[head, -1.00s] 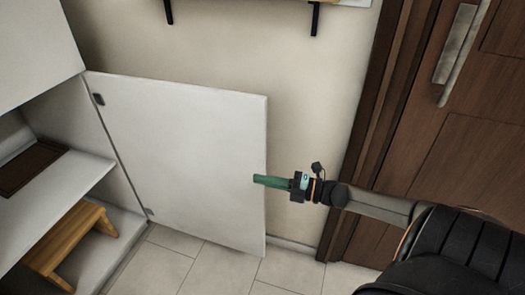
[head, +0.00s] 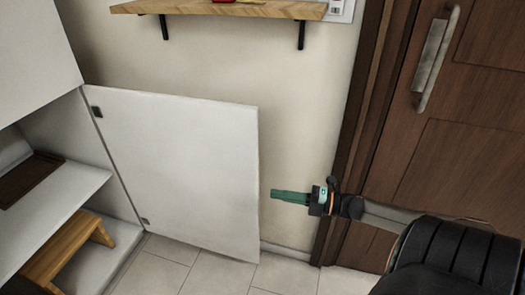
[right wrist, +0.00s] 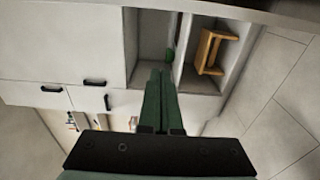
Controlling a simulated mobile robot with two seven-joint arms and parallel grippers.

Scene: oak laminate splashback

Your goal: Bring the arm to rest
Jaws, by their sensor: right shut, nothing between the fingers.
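My right arm comes in from the lower right in the head view. Its green-fingered right gripper (head: 276,195) is shut and empty, just right of the free edge of the white open cabinet door (head: 185,175). It appears apart from the door in the picture. In the right wrist view the two green fingers (right wrist: 162,95) lie together with nothing seen between them. My left gripper is not in view.
The open cabinet at left holds a wooden step stool (head: 62,250) and a dark brown tray (head: 28,180). A wooden wall shelf (head: 225,10) is above. A brown door (head: 450,140) stands at right. White drawers with black handles (right wrist: 95,83) show in the wrist view.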

